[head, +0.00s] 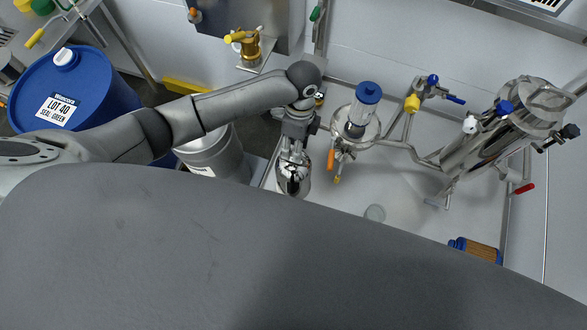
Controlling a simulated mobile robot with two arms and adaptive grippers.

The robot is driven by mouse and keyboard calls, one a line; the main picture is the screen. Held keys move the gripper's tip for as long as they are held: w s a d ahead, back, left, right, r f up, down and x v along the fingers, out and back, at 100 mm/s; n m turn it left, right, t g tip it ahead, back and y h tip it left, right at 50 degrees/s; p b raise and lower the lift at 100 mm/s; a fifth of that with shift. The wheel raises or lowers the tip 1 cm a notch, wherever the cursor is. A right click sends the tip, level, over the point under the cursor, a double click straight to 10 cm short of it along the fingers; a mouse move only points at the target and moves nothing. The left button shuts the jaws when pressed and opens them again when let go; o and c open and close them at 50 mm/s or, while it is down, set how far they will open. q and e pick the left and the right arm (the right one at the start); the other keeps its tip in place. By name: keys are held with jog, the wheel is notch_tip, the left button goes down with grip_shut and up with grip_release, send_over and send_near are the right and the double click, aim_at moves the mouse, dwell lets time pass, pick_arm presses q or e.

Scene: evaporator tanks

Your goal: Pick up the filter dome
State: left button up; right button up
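My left gripper (293,158) reaches in from the left and points down the picture, near the middle of the head view. A shiny, rounded metal piece (296,180), which looks like the filter dome, is right at its fingers. The fingers overlap the upper part of this piece. I cannot tell whether they are closed on it or only in front of it. My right gripper is not in view. A large grey part of my own body hides the bottom of the view.
A clear cylinder with a blue cap (365,98) stands on a steel fitting just right of the gripper. A steel tank with piping (500,125) is farther right. A blue drum (75,95) and a grey drum (215,155) stand left.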

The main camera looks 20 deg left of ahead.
pick_arm(q)
jog(key=shift+s+f, duration=0.25)
jog(key=shift+f, duration=0.7)
jog(key=shift+s+f, duration=0.2)
jog(key=shift+f, duration=0.7)
jog(key=shift+a, duration=0.1)
grip_shut()
jog(key=shift+r, duration=0.1)
